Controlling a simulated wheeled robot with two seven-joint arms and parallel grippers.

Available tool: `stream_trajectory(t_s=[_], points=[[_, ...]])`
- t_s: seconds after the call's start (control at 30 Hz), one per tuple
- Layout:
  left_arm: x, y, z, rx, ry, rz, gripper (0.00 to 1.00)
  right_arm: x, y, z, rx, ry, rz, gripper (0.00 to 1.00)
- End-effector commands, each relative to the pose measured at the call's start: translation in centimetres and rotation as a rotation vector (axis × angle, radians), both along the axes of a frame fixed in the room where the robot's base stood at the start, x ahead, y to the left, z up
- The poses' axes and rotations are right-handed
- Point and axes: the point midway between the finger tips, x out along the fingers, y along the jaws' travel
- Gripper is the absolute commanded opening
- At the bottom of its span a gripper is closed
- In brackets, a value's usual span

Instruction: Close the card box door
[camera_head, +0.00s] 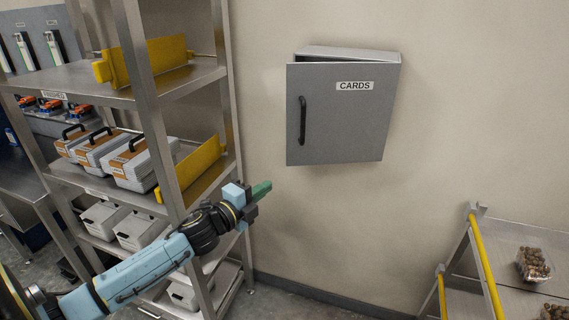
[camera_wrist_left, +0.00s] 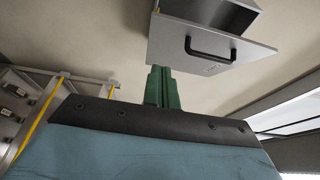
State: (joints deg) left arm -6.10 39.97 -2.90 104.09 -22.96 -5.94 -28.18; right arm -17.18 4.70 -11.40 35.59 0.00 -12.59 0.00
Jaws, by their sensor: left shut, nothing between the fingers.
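The grey card box is fixed to the wall, its casing (camera_head: 350,52) showing along the top behind the door. Its grey door (camera_head: 345,125), with a CARDS label (camera_head: 355,86) and a black handle (camera_head: 302,120) on its left side, stands ajar, with a gap at the upper left. In the left wrist view the door (camera_wrist_left: 232,50) stands away from the casing (camera_wrist_left: 228,14). My left gripper (camera_head: 262,189) is shut and empty, below and left of the door, apart from it. Its green fingers (camera_wrist_left: 159,86) show together in the left wrist view. My right gripper is not seen.
A metal shelf rack (camera_head: 152,120) with yellow guards (camera_head: 150,58) and grey boxes stands left, close beside my left arm. A stand with a yellow rail (camera_head: 486,262) and a clear tray of brown items (camera_head: 533,265) is at lower right. The wall below the box is clear.

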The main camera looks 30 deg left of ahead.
Motion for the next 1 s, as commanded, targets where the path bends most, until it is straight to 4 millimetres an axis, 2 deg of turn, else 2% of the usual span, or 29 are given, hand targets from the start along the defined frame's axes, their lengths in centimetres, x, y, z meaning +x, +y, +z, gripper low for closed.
stream_trajectory(t_s=[0.6, 0.8, 1.0], points=[[9.5, -0.9, 0.1, -0.007, 0.002, 0.003, 0.00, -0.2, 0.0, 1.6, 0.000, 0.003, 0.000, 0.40], [11.3, 0.7, 0.0, -0.005, 0.002, 0.004, 0.00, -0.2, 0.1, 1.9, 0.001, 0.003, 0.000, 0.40], [12.2, 1.4, -0.2, -0.005, 0.003, 0.002, 0.00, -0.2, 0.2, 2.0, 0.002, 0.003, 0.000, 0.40]])
